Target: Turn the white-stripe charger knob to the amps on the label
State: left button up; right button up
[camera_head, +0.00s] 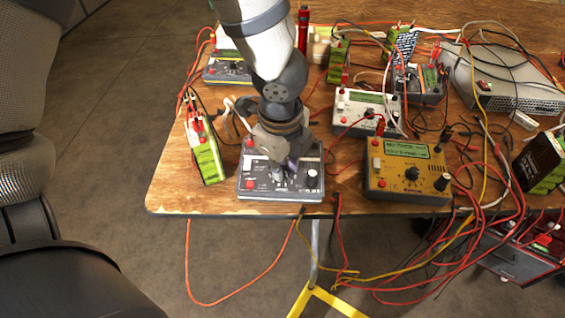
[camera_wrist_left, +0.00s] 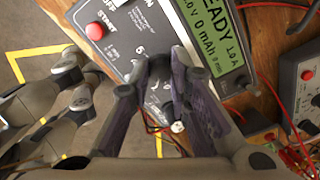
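The dark grey charger (camera_head: 255,190) under my left gripper (camera_head: 284,172) lies at the table's front edge. It has a red START button (camera_head: 249,184), which also shows in the left wrist view (camera_wrist_left: 95,31). Its lit green display (camera_wrist_left: 215,45) shows READY, 0 mAh and 1.0 A in that view. My left gripper's fingers (camera_wrist_left: 163,65) point down at the numbered dial area of its panel. My right gripper is out of view.
A green battery (camera_head: 207,158) stands left of the charger. A yellow charger (camera_head: 405,180) is to the right, and a white-faced charger (camera_head: 365,112) is behind. Red and black cables cross the table and hang off its front edge.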

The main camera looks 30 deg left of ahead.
pick_arm(q)
jog(key=o, duration=0.3)
jog(key=shift+o, duration=0.2)
notch_tip(320, 180, up, 12)
jog(key=s+d, duration=0.1)
jog(key=s, duration=0.1)
jog(key=shift+f, duration=0.1)
jog(key=n+g+h, duration=0.3)
jog(key=n, duration=0.3)
send_near(282, 186)
jog(key=s+d+f, duration=0.6)
jog(key=s+f, duration=0.2)
jog(key=s+a+f+n+y, duration=0.1)
jog(key=s+a+f+n, duration=0.2)
jog(key=s+f+n, duration=0.3)
jog(key=s+a+f+n+y, duration=0.1)
jog(key=s+a+f+n, duration=0.2)
jog(key=s+f+n, duration=0.4)
jog(key=s+f, duration=0.2)
jog(key=s, duration=0.1)
jog(key=shift+s+a+f, duration=0.3)
jog(key=shift+a+f, duration=0.05)
jog(key=shift+f, duration=0.05)
